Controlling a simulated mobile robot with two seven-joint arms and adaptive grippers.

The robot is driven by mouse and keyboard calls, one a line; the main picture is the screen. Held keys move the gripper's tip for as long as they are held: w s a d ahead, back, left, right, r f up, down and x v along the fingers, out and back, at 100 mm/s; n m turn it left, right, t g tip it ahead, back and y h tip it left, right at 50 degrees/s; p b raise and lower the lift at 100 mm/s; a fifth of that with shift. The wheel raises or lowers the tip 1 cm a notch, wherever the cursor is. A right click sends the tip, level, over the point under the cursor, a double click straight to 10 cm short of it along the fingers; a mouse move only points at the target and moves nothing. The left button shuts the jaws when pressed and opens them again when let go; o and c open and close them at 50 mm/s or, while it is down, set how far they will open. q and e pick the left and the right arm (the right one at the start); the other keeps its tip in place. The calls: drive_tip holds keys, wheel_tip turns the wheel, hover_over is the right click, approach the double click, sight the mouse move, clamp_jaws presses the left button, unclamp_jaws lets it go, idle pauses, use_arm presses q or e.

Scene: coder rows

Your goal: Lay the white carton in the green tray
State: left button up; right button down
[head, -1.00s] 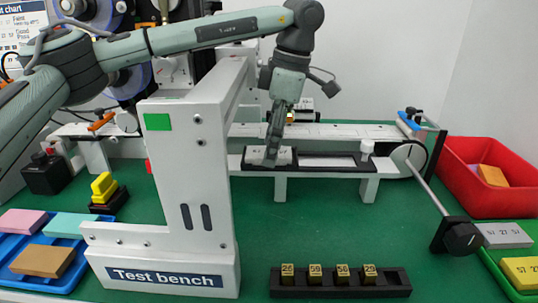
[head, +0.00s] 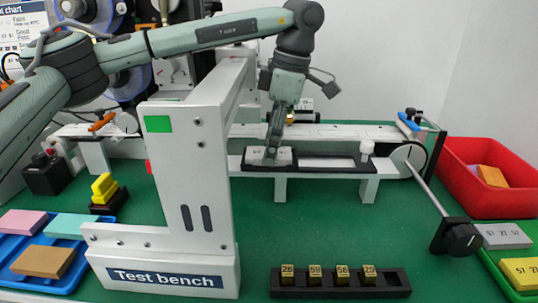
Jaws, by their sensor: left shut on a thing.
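My left gripper (head: 273,146) reaches down over the black-edged holder (head: 312,170) on the raised rail. It is shut on a white carton (head: 257,155) with small dark printing, which sits at the left end of the holder. My fingers hide part of the carton. The green tray (head: 492,264) is at the right front edge and is cut off by the picture. A grey-white block with digits (head: 503,236) and a yellow block with digits (head: 522,271) lie in it. My right gripper is not in view.
A white test bench frame (head: 190,190) stands left of the gripper. A metal rod with a black knob (head: 458,237) sticks out before the green tray. A red bin (head: 500,204) is at right, a blue tray (head: 15,278) at left. A black number rack (head: 340,284) stands in front.

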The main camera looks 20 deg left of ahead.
use_arm(q)
drive_tip(key=shift+r+p, duration=0.85)
drive_tip(key=shift+r, duration=1.65)
